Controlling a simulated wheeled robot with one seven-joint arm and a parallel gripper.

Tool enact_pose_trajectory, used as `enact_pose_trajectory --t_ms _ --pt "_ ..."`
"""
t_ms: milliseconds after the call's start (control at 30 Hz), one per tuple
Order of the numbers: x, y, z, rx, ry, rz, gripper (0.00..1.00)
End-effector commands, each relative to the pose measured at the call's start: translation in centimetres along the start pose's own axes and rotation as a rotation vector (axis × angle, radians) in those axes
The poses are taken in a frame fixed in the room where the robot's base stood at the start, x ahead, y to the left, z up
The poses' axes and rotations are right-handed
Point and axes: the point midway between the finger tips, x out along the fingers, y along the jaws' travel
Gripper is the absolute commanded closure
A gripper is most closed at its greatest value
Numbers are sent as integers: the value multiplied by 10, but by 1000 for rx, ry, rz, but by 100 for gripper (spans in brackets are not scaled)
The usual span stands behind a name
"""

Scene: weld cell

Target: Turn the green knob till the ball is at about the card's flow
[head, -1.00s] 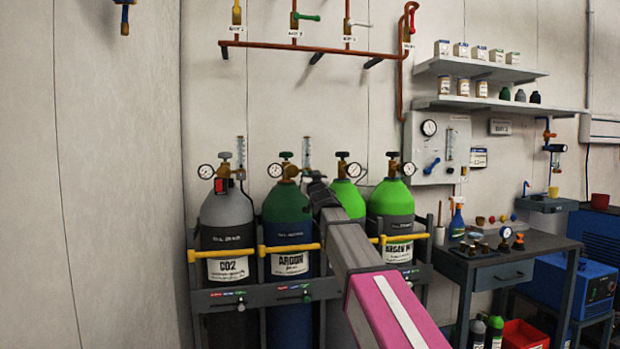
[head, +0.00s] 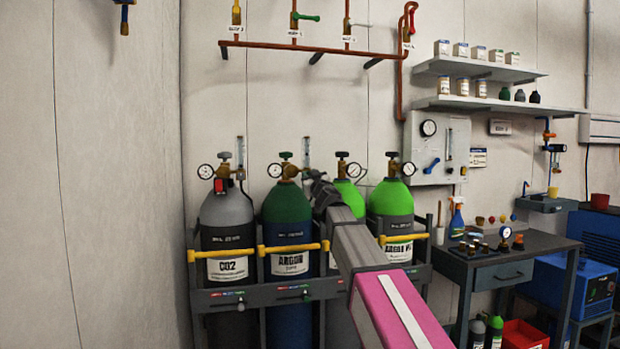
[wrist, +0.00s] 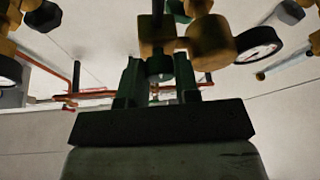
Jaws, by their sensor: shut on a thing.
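The argon cylinder (head: 287,206) with a dark green shoulder stands second from left, with a brass regulator and round gauge (head: 275,170) on top. A clear upright flowmeter tube (head: 306,150) rises beside the regulator; its ball is too small to make out. My gripper (head: 318,188) is at the regulator's right side. In the wrist view my gripper (wrist: 158,82) has its two fingers on either side of a small dark green knob (wrist: 160,66) below a brass body (wrist: 185,40), shut on it. The head view hides the knob. A small card (head: 479,157) hangs on the right wall, its text unreadable.
A grey CO2 cylinder (head: 227,210) stands to the left and bright green-topped cylinders (head: 391,198) to the right, close to my arm. A yellow bar (head: 290,247) crosses the rack front. A workbench (head: 505,262) stands at the right.

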Motion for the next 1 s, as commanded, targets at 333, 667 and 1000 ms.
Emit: enact_pose_trajectory --t_ms 333,667,1000 --pt "0 1 0 -155 -6 -65 94" --pt "0 0 0 -249 -9 -105 94" --pt "0 0 0 -262 -9 -111 94"
